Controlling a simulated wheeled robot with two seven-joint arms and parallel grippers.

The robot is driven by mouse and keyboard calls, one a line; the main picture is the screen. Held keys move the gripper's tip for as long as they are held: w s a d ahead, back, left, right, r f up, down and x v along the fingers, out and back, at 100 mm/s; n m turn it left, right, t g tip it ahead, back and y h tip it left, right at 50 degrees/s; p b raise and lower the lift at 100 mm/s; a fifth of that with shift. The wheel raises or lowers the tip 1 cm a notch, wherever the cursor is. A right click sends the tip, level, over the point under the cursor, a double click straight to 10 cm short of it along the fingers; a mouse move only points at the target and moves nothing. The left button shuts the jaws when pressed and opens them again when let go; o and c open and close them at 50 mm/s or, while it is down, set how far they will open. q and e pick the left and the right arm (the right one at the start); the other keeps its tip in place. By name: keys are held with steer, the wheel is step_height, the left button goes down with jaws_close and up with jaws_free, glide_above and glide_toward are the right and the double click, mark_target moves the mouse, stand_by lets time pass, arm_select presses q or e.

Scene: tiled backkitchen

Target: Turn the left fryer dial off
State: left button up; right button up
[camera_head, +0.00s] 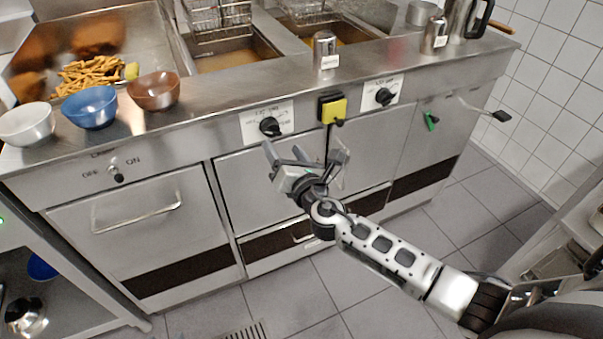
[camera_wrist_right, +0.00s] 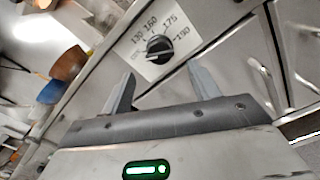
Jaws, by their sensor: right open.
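The left fryer dial (camera_head: 270,126) is a round black knob on a white label plate on the steel fryer front. In the right wrist view the dial (camera_wrist_right: 159,48) sits ahead of the fingers, with temperature numbers printed around it. My right gripper (camera_head: 304,151) is open and empty, just below and to the right of the dial, apart from it. In the wrist view its two fingers (camera_wrist_right: 162,88) are spread, with the dial beyond the gap between them. A second similar dial (camera_head: 384,97) is farther right. My left gripper is not in view.
A yellow and black box (camera_head: 332,109) with a hanging cord is between the two dials. Bowls, including a blue one (camera_head: 89,107), stand on the counter edge at left. A shaker (camera_head: 325,52) stands above the dials. The floor in front of the fryers is clear.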

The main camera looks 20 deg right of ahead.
steer(key=s, duration=0.9)
steer(key=shift+s+d, duration=0.2)
steer(key=shift+s, duration=0.15)
